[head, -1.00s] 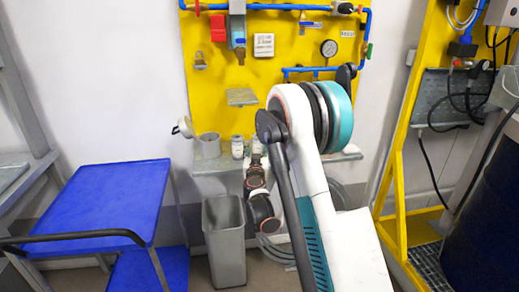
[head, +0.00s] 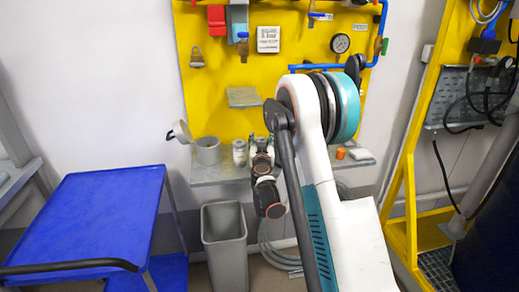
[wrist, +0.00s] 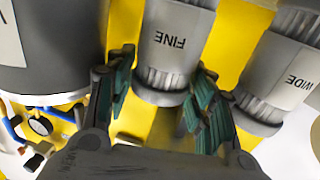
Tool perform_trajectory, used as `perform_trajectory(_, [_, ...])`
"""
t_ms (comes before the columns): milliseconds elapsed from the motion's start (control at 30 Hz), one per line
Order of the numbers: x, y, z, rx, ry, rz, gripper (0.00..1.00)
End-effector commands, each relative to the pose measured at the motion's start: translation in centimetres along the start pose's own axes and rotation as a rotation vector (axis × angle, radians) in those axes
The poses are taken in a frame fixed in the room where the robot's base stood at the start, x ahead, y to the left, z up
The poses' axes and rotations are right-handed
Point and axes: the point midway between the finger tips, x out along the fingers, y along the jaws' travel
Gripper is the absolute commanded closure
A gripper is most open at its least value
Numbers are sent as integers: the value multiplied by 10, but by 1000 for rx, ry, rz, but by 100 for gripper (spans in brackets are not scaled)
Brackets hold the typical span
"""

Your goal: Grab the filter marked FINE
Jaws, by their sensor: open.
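The filter marked FINE (wrist: 175,45) is a grey cylinder with a pale ribbed band, its label upside down in the wrist view. My gripper (wrist: 163,93) is open, with one finger on each side of the filter's near end; I cannot tell whether they touch it. A similar filter marked WIDE (wrist: 285,68) stands to the right of it in the wrist view. In the head view, one small filter (head: 239,153) stands on the shelf left of my gripper (head: 262,152), which largely hides the filter behind it.
A grey shelf (head: 215,175) runs below the yellow panel (head: 215,98). A grey pot (head: 208,151) stands left of the filters. A large grey cylinder (wrist: 60,50) is close on the left in the wrist view. A bin (head: 224,235) and blue cart (head: 95,220) stand below.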

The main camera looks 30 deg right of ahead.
Motion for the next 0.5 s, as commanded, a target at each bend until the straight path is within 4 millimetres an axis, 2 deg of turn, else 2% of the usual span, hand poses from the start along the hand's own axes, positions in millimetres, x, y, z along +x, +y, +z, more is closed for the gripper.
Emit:
perform_trajectory(200, [0, 1, 0, 0, 0, 0, 51])
perform_trajectory(267, [0, 0, 0, 0, 0, 0, 62])
perform_trajectory(367, [0, 0, 0, 0, 0, 0, 85])
perform_trajectory(500, [0, 0, 0, 0, 0, 0, 87])
